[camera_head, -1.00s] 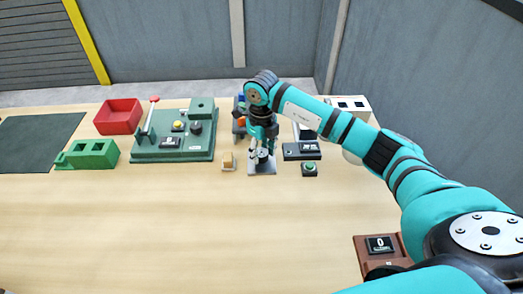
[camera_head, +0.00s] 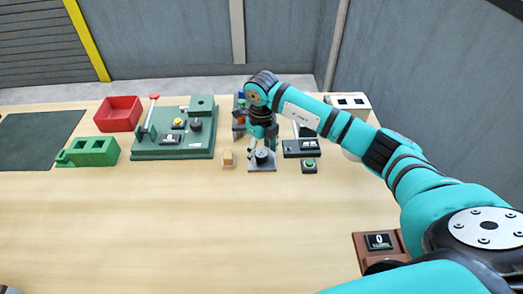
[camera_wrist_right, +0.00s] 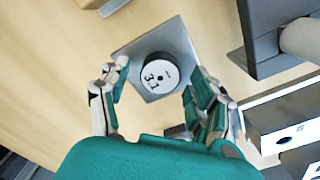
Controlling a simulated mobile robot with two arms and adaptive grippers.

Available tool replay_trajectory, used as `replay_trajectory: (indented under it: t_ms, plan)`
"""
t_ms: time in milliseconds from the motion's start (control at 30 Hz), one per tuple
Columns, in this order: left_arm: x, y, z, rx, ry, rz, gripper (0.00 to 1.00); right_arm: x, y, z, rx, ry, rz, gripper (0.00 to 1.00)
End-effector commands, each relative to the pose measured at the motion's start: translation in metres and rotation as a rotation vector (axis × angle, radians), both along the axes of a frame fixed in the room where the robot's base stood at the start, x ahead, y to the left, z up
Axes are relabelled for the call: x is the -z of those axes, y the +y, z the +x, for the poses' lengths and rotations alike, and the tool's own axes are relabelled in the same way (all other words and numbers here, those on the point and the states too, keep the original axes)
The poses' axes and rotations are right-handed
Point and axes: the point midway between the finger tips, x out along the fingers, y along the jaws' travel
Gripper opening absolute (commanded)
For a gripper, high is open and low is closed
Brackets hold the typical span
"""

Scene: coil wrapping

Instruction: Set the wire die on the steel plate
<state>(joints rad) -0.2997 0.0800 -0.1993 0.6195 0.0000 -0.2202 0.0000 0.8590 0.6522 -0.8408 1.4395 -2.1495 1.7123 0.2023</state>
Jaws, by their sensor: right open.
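The wire die (camera_head: 262,156) is a short dark cylinder. Its pale top face carries dark markings in the right wrist view (camera_wrist_right: 159,74). It stands upright on the steel plate (camera_head: 263,168), a grey square that also shows in the right wrist view (camera_wrist_right: 172,36). My right gripper (camera_wrist_right: 158,82) is open, its fingers apart on either side of the die without visible contact. In the head view the right gripper (camera_head: 262,146) is just above and behind the die, partly hidden by its own wrist. My left gripper does not show.
A green machine base (camera_head: 172,150), green block (camera_head: 92,152) and red bin (camera_head: 118,114) are farther left. The front table is clear.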

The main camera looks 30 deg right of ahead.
Motion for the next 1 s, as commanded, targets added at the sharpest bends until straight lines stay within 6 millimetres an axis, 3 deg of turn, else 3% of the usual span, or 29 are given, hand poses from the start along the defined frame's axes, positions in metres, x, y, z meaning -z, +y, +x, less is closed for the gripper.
replay_trajectory:
  t_ms: [500, 700, 1000]
  plan:
    - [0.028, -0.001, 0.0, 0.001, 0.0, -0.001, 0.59, -0.098, 0.0, 0.001, 0.0, -0.006, 0.0, 0.63]
    - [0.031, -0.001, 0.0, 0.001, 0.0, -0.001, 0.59, -0.115, 0.0, 0.0, 0.0, -0.002, 0.0, 0.63]
    - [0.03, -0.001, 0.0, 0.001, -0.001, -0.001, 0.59, -0.117, 0.0, 0.0, 0.0, -0.002, 0.001, 0.63]
